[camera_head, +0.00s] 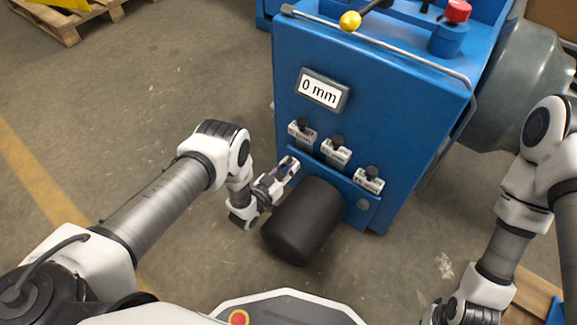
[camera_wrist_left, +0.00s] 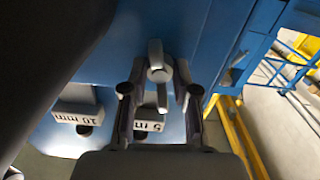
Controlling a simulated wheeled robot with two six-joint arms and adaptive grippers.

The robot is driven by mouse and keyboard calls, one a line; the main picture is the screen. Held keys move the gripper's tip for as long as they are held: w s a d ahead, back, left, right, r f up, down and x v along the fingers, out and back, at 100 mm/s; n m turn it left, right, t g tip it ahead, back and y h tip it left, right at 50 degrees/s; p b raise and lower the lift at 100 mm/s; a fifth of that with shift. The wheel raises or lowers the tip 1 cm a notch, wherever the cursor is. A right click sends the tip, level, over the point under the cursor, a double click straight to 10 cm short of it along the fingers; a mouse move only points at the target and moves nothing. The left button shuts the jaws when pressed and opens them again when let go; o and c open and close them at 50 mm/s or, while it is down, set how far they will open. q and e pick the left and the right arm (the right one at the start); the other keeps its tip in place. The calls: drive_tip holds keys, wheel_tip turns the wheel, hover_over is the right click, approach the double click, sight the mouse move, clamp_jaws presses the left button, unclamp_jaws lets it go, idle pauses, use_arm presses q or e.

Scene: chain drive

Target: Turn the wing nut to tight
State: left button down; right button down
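The wing nut (camera_wrist_left: 158,72) is grey, with a round hub and two wings, on the blue machine face in the left wrist view. One wing points up and the other down. My left gripper (camera_wrist_left: 159,90) is open, with its dark fingers apart on either side of the lower wing. I cannot tell whether a finger touches it. In the head view my left gripper (camera_head: 287,172) is at the machine's lower left edge, and I cannot make out the wing nut there. My right arm shows at the right, but its gripper is out of frame.
The blue machine (camera_head: 380,100) bears a "0 mm" display (camera_head: 322,89) and several labelled tags with black knobs (camera_head: 337,150). A black cylinder (camera_head: 305,222) sticks out close beside my left gripper. A rail runs along the machine's top.

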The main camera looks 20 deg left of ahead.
use_arm(q)
drive_tip(key=shift+m, duration=0.3)
drive_tip(key=m+p, duration=0.1)
drive_tip(key=m, duration=0.3)
drive_tip(key=m+p, duration=0.1)
drive_tip(key=m, duration=0.4)
drive_tip(key=shift+m+p, duration=0.4)
drive_tip(key=m+p, duration=0.1)
drive_tip(key=m, duration=0.4)
drive_tip(key=shift+d+m, duration=0.1)
drive_tip(key=shift+m, duration=0.2)
drive_tip(key=m, duration=0.4)
drive_tip(key=shift+f+m+p, duration=0.15)
drive_tip(key=shift+m+p, duration=0.25)
drive_tip(key=shift+s, duration=0.1)
drive_tip(key=c, duration=1.1)
unclamp_jaws()
drive_tip(key=shift+c, duration=0.2)
